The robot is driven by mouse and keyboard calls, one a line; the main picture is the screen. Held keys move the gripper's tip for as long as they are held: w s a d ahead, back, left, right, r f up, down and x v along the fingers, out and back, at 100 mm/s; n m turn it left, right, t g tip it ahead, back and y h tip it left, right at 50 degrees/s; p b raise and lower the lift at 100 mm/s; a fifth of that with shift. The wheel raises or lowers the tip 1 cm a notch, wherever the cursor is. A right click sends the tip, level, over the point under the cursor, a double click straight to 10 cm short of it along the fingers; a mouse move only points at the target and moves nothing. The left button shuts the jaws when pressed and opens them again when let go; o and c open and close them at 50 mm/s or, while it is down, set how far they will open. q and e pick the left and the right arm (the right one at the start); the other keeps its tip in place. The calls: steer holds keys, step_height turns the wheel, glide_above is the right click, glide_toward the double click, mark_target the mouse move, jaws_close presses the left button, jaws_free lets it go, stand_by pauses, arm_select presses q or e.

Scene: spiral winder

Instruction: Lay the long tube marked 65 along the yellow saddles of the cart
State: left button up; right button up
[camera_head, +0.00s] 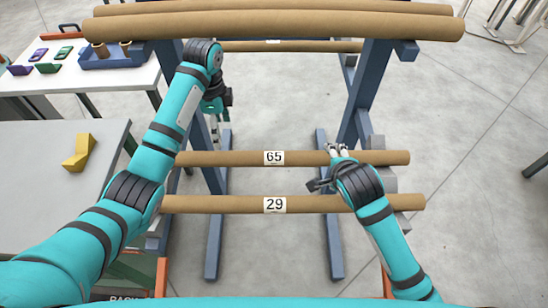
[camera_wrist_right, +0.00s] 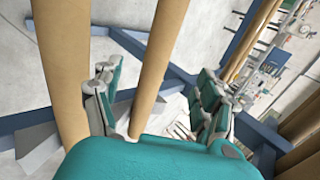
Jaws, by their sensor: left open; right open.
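The long brown tube marked 65 (camera_head: 235,158) lies across the blue rack, with its label facing up. My left gripper (camera_head: 214,125) is open and empty, beyond the tube's left part and apart from it in the picture. My right gripper (camera_head: 337,149) is open at the right part of tube 65. In the right wrist view a tube, apparently 65 (camera_wrist_right: 155,70), runs between the open fingers (camera_wrist_right: 160,100); contact cannot be told. A yellow saddle (camera_head: 82,152) sits on the grey cart top (camera_head: 40,150) at the left.
A tube marked 29 (camera_head: 230,204) lies parallel on the near side. More tubes (camera_head: 270,25) rest high on the blue rack (camera_head: 360,90) behind. A white table (camera_head: 130,75) with a blue tray (camera_head: 95,62) stands at the back left. Open floor shows at the right.

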mark_target(225, 154)
arm_select(q)
steer(key=f, duration=1.3)
steer(key=shift+s+f, duration=0.1)
steer(key=shift+s, duration=0.15)
arm_select(e)
steer(key=x, duration=1.3)
steer(key=shift+f, duration=0.1)
arm_select(q)
steer(key=shift+c, duration=0.4)
arm_select(e)
steer(key=shift+c, duration=0.4)
arm_select(q)
steer(key=c, duration=1.4)
arm_select(e)
steer(key=c, duration=1.4)
